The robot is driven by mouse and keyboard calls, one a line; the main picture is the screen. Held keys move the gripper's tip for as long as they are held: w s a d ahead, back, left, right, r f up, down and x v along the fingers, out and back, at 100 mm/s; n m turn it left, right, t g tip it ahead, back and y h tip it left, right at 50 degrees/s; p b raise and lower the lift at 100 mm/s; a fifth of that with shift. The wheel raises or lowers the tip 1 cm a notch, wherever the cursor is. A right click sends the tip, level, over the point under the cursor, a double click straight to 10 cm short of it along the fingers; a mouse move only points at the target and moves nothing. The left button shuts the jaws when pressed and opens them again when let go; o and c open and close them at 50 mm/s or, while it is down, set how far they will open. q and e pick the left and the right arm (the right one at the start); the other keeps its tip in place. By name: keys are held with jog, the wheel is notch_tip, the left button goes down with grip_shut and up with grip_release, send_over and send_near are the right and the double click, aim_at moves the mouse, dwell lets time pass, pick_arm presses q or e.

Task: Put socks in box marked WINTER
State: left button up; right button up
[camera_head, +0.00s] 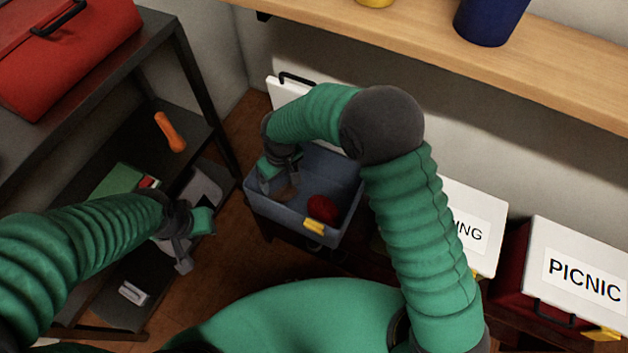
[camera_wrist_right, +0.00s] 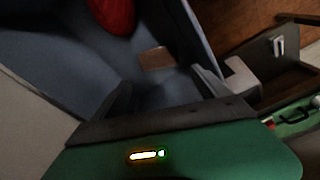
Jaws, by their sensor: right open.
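An open blue-grey box (camera_head: 340,233) stands left of centre in the head view, its white lid (camera_head: 285,92) raised behind it. No WINTER marking is readable on it. A red, soft-looking bundle (camera_head: 323,209) lies inside; it also shows at the top of the right wrist view (camera_wrist_right: 112,15). A small brown patch or item (camera_wrist_right: 155,58) lies in the box beyond my right fingertips; I cannot tell what it is. My right gripper (camera_head: 284,185) is open over the box's left part, with nothing held. My left gripper (camera_head: 184,252) hangs beside the dark shelf; its finger gap is unclear.
A box with a label ending in "ING" (camera_head: 471,232) and a box marked PICNIC (camera_head: 585,276) stand to the right. A wooden shelf (camera_head: 400,45) overhangs behind. The dark rack at left holds a red case (camera_head: 75,70) and an orange-handled item (camera_head: 170,132).

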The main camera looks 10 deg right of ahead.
jog(key=s+d+r+m, duration=0.3)
jog(key=s+d+r, duration=0.2)
jog(key=d, duration=0.5)
jog(key=s+d+r+m+t, duration=0.1)
jog(key=s+d+r+m, duration=0.2)
jog(key=s+d, duration=0.7)
jog(key=shift+s+d+r+h, duration=0.15)
jog(key=shift+s+r+h, duration=0.2)
jog(key=shift+r, duration=0.55)
jog(key=shift+d, duration=0.15)
